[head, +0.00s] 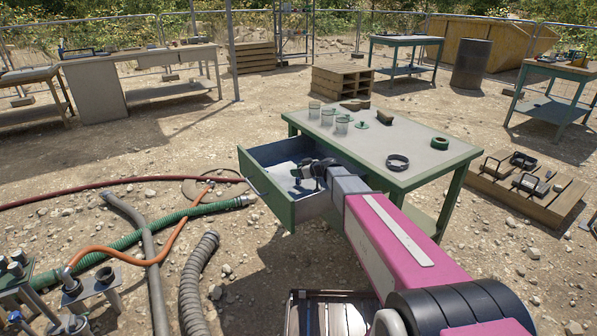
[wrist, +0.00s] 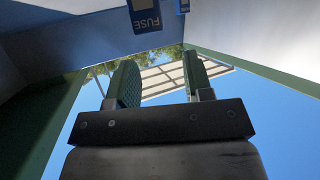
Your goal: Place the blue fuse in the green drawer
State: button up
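The green drawer (head: 266,207) is pulled out from the green table and stands open. My gripper (head: 303,173) reaches over the drawer's right side into its opening. In the wrist view my gripper (wrist: 162,82) has its two fingers apart, with nothing seen between them. A blue fuse (wrist: 145,15), its FUSE label upside down, shows at the top edge, beyond the fingertips and apart from them. It is cut off by the frame, and whether it rests on the drawer floor is unclear. In the head view I cannot clearly make it out beside my gripper.
A second small blue piece (wrist: 183,5) shows at the wrist view's top edge. The table top (head: 420,165) holds glass jars (head: 328,116), a black ring (head: 397,162) and a green ring (head: 439,143). Hoses (head: 197,285) lie on the ground left of the drawer.

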jog(key=shift+r, duration=0.1)
jog(key=shift+r, duration=0.5)
jog(key=v, duration=0.7)
jog(key=shift+d, duration=0.2)
jog(key=shift+s+r, duration=0.1)
jog(key=shift+c, duration=0.4)
